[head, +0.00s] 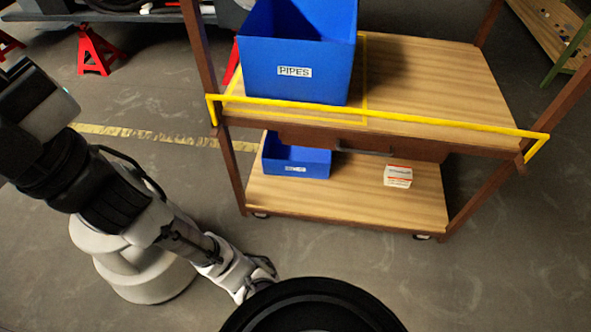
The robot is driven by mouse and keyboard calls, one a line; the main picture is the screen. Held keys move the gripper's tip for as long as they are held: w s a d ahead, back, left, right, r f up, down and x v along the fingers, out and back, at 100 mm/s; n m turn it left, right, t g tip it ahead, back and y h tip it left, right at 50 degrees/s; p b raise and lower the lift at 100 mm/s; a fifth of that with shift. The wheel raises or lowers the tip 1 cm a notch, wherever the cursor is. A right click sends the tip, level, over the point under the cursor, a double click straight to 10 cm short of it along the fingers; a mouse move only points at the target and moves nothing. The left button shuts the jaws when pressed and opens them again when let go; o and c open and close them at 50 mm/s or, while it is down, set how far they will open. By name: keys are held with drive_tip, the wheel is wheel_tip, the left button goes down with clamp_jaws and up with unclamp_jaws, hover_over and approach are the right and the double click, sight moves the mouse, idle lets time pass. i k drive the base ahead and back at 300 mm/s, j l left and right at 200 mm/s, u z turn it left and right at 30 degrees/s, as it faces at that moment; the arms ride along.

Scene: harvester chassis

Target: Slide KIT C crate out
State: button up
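No crate with a readable KIT C label shows. A small blue crate (296,161) sits at the left end of the cart's lower shelf (345,205). Its white front label is too small to read, and its upper back is hidden under the upper deck. A larger blue crate labelled PIPES (297,55) stands on the upper deck (435,75). My gripper (262,272) is low at the bottom middle, in front of the cart and apart from both crates. Its fingers are small and partly unclear, so I cannot tell whether they are open.
A yellow rail (400,118) runs along the upper deck's front edge, above a drawer (365,148). A small white and red box (397,176) sits right of the small crate. Brown posts (232,165) frame the cart. A red stand (94,52) is at upper left.

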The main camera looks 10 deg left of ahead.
sight(298, 153)
drive_tip(key=i+u, duration=0.2)
drive_tip(key=u, duration=0.15)
drive_tip(key=i+u, duration=0.2)
drive_tip(key=u, duration=0.15)
drive_tip(key=i+l+u, duration=0.1)
drive_tip(key=u, duration=0.25)
drive_tip(key=i+l+u, duration=0.1)
drive_tip(key=i+l, duration=0.2)
drive_tip(key=i, duration=0.15)
drive_tip(key=i+l+u, duration=0.1)
drive_tip(key=i+l, duration=0.25)
drive_tip(key=k+j+z, duration=0.2)
drive_tip(key=j, duration=0.15)
drive_tip(key=j+z, duration=0.15)
drive_tip(key=j, duration=0.15)
drive_tip(key=k+j+z, duration=0.2)
drive_tip(key=i+u, duration=0.25)
drive_tip(key=i+l+u, duration=0.15)
drive_tip(key=l, duration=0.25)
drive_tip(key=i+l+u, duration=0.1)
drive_tip(key=l, duration=0.3)
